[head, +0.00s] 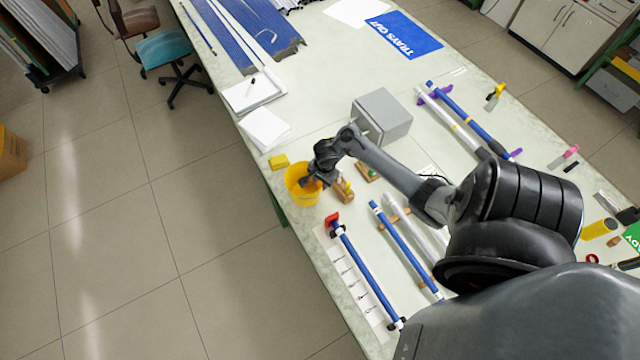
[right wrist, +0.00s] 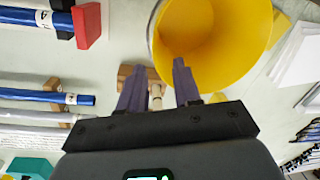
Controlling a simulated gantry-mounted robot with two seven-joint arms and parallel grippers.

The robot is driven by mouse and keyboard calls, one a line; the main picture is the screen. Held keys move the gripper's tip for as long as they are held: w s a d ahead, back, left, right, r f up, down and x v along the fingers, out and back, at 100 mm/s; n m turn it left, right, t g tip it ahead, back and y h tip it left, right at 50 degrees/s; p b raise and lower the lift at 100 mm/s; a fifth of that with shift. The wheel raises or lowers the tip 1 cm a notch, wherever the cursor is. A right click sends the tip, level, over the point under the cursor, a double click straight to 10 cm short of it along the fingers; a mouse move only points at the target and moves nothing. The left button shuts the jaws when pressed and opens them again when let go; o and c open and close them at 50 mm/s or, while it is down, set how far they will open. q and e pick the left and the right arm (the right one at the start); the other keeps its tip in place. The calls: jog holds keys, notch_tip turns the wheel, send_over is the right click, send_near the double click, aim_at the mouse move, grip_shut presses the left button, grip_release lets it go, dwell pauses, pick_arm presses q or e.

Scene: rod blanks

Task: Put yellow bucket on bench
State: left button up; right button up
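The yellow bucket (head: 293,182) is at the left edge of the pale bench (head: 310,115); it appears to stand on the bench top. Its open mouth and inside show in the right wrist view (right wrist: 225,45). My right gripper (head: 308,181) is at the bucket's right rim. In the right wrist view its two fingers (right wrist: 158,80) are apart, with one overlapping the bucket's mouth and the other outside the rim. Whether they touch the wall is not clear. My left gripper is not in view.
A wooden block (head: 344,191) stands just right of the bucket, and a yellow sponge-like block (head: 278,162) lies behind it. A grey box (head: 382,115) is farther right. A rack with a blue rod (head: 365,272) lies in front. Floor lies left of the bench edge.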

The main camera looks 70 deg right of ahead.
jog(key=s+a+r+n+t, duration=0.1)
jog(key=s+a+r+n, duration=0.3)
jog(key=a+r+n, duration=0.6)
jog(key=s+a+r+n+t+p, duration=0.1)
jog(key=s+a+r+n, duration=0.3)
jog(key=a+r+n, duration=0.7)
jog(key=a+n, duration=0.1)
jog(key=a, duration=0.6)
jog(key=shift+s+n, duration=0.35)
jog(key=shift+n, duration=0.05)
jog(key=shift+r+p, duration=0.2)
jog(key=shift+p, duration=0.15)
